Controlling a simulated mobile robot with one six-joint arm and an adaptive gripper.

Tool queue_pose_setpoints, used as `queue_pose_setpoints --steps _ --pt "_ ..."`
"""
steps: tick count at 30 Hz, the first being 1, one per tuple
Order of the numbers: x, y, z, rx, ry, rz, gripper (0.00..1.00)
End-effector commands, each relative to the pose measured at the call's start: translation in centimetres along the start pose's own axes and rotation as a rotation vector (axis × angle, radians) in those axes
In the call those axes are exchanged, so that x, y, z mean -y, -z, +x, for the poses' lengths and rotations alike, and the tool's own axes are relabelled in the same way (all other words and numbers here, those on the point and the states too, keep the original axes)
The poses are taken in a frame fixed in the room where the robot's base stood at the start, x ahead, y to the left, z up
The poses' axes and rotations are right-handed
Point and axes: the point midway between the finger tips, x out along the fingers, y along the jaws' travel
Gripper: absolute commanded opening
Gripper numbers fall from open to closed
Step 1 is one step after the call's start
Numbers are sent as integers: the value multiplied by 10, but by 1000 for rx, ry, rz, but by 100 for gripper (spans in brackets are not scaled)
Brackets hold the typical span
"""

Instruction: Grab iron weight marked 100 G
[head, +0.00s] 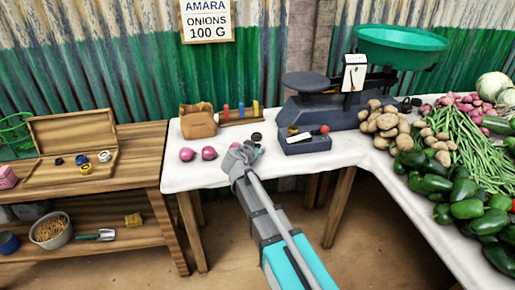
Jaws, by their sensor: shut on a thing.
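My gripper (249,147) is over the front part of the white-covered table (186,174), seen from behind. It is shut on a small dark thing, most likely an iron weight, mostly hidden by the fingers. A black iron weight (257,136) shows just beyond the fingertips, on the cloth. No marking on a weight can be read at this size. A balance scale with a dark flat plate (305,81) and a green pan (401,43) stands behind to the right.
Two red onions (208,153) lie left of my gripper, near a brown bag (198,121). A dark box (304,139) sits to its right. Potatoes (386,121) and green peppers (467,209) fill the right side. A wooden table (134,176) stands left. A sign (207,21) reads "AMARA ONIONS 100 G".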

Motion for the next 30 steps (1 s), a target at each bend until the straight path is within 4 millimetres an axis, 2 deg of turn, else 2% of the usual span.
queue_pose_setpoints --steps 11,24,30 --pt "0 12 -22 -1 -1 -2 0" --pt "-1 24 -109 -1 2 -2 0" --pt "0 26 -140 0 2 -1 0"
